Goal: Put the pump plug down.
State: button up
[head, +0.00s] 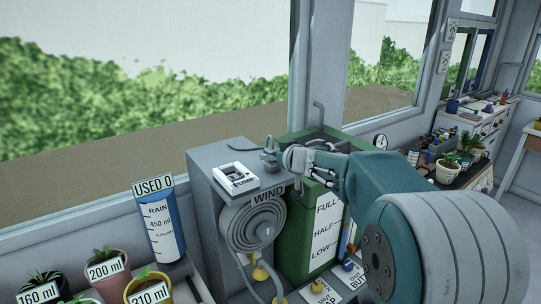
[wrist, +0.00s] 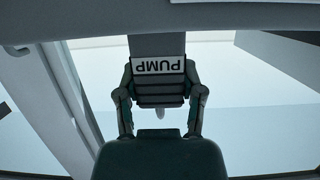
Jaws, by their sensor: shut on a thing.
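My gripper (head: 285,157) is shut on the grey pump plug (head: 269,156), up near the window above the back of the grey cabinet. In the wrist view the plug (wrist: 158,90) sits between the two fingers, with a ribbed body and a white PUMP label that reads upside down. A thin grey cord seems to run left from the plug in the head view. A white socket panel (head: 236,173) with a PUMP label lies on the cabinet top, to the left and in front of the plug. Whether the plug touches anything below is hard to tell.
The grey cabinet (head: 207,188) carries a coiled hose (head: 252,222) under a WIND label. A green tank (head: 293,235) marked FULL, HALF, LOW stands right of it. A blue rain gauge (head: 160,225) and potted plants (head: 109,272) stand left. Window glass is close behind.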

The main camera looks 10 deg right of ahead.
jog(key=shift+d, duration=0.15)
jog(key=o, duration=1.1)
jog(key=shift+o, duration=0.3)
jog(key=shift+a, duration=0.9)
jog(key=shift+s+d+r, duration=0.1)
jog(key=shift+s+d, duration=0.05)
jog(key=shift+d, duration=0.3)
jog(key=s+d+r+m+h, duration=0.2)
jog(key=s+d+m+h, duration=0.15)
jog(key=s, duration=0.65)
jog(key=s+d+r+m+h, duration=0.2)
jog(key=s+d+h, duration=0.25)
jog(key=s, duration=0.65)
jog(key=s+a+f+g+y, duration=0.1)
jog(key=s+a+f+g, duration=0.1)
jog(key=s+f, duration=0.2)
jog(key=s+a+f+g, duration=0.3)
jog(key=s+f, duration=0.1)
jog(key=s, duration=0.4)
jog(key=s+a+f+n+g+y, duration=0.1)
jog(key=s+a+f+g, duration=0.2)
jog(key=s, duration=0.3)
jog(key=shift+s+f+y, duration=0.2)
jog(key=shift+f+y, duration=0.1)
jog(key=shift+f, duration=0.4)
